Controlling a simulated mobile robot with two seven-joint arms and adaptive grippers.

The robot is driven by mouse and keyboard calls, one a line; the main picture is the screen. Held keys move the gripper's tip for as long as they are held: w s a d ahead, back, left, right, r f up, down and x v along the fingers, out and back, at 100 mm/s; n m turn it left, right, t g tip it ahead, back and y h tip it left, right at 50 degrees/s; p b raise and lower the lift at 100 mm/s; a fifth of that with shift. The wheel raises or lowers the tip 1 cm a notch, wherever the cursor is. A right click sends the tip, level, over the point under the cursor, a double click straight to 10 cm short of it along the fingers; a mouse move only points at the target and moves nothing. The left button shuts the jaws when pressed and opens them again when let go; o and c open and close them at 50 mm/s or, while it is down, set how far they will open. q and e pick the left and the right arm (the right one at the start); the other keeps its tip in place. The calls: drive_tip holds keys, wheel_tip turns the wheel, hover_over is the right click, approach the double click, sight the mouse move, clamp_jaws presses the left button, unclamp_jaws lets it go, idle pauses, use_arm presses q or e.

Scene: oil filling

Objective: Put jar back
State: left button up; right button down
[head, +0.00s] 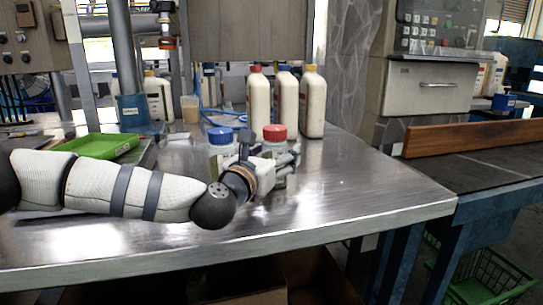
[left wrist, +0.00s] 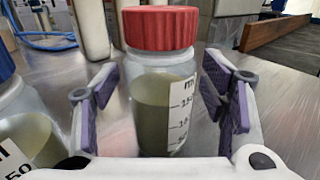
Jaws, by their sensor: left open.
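A clear jar with a red lid (head: 275,132) stands on the steel table, partly hidden by my left gripper (head: 283,160). In the left wrist view the red-lidded jar (left wrist: 160,90) is upright, holds a murky greenish liquid and has a white scale label on its right side. My left gripper (left wrist: 163,100) is open, with one purple-padded finger on each side of the jar; gaps show between pads and glass. A second jar with a blue lid (head: 221,146) stands just left of it; it also shows in the left wrist view (left wrist: 25,130). My right gripper is out of view.
A green tray (head: 103,146) lies at the left, behind my left arm. The steel table (head: 360,195) is clear to the right, ending beside a dark conveyor-like surface (head: 480,168).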

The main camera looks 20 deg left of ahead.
use_arm(q)
drive_tip(key=s, duration=0.8)
drive_tip(key=s+a, duration=0.1)
drive_tip(key=s, duration=0.3)
drive_tip(key=shift+r, duration=0.15)
